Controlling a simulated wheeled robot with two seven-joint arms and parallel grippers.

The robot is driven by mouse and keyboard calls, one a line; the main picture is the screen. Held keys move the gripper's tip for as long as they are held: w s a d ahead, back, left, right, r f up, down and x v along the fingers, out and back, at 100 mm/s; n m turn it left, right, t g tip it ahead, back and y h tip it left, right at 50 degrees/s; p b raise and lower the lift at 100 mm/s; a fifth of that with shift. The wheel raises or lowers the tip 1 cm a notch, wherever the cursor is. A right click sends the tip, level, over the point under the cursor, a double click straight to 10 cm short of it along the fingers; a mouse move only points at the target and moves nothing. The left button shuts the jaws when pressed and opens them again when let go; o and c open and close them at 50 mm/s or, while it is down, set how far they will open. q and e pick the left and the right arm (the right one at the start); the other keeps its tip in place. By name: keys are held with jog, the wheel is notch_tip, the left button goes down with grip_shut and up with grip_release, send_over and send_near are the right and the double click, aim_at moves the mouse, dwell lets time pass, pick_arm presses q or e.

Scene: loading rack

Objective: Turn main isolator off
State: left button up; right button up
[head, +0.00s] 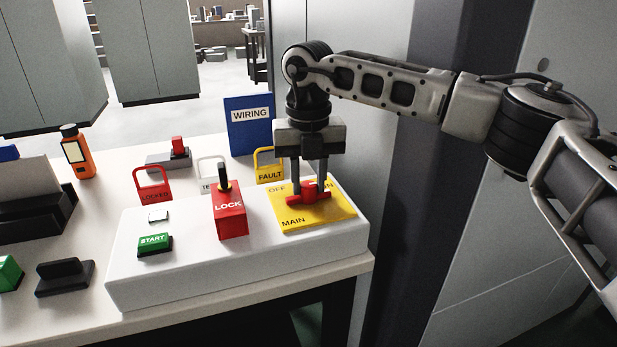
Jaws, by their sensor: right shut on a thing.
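The main isolator is a red handle (296,199) on a yellow plate (333,217) marked OFF, MAIN and a partly hidden word ending in N. It sits at the right end of a white panel box (190,278). My right gripper (309,190) reaches down from above, its two fingers shut on the red handle. The handle lies roughly left to right across the plate, its left end slightly nearer me. The fingers hide part of the handle and of the plate lettering. My left gripper is not in view.
A red LOCK block (231,222) with a black and yellow peg stands just left of the plate. A green START button (154,243) is farther left. Red, white and yellow FAULT (269,174) tags and a blue WIRING binder (250,128) stand behind. A dark column is close on the right.

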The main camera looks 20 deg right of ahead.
jog(key=shift+n, duration=0.3)
jog(key=n+p, duration=0.1)
jog(key=n, duration=0.2)
jog(key=shift+n, duration=0.3)
jog(key=n, duration=0.4)
jog(key=shift+n+p, duration=0.3)
jog(key=shift+p, duration=0.05)
jog(key=n, duration=0.8)
jog(key=shift+n+p, duration=0.3)
jog(key=shift+p, duration=0.1)
jog(key=shift+n, duration=0.3)
jog(key=o, duration=1)
jog(key=shift+c, duration=0.2)
